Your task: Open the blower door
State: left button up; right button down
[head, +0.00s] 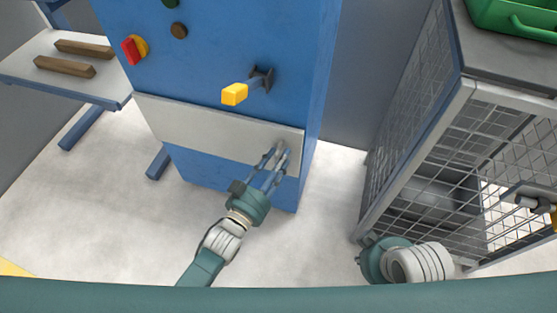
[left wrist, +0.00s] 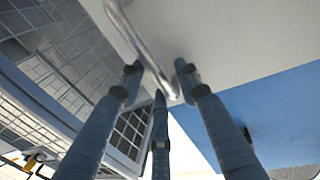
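The white door panel (head: 200,130) lies across the lower part of the blue blower cabinet (head: 215,40) and looks shut. Its metal handle (left wrist: 148,55) is a bent bar standing off the white surface; in the head view it is small and partly hidden by my fingers near the panel's right end. My left gripper (head: 278,152) reaches up to this handle. In the left wrist view its fingers (left wrist: 158,78) are spread, with the bar passing between them; I see no clear grip. My right arm's wrist shows at lower right in the head view, but its fingers are not visible.
A yellow-tipped lever (head: 236,93) sticks out above the panel, and a red and yellow switch (head: 134,49) sits higher up. A wire-mesh cage (head: 430,150) stands at right with a green crate (head: 515,18) on top. A table (head: 50,70) with wooden bars is at left. The floor in front is clear.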

pick_arm(q)
grip_shut()
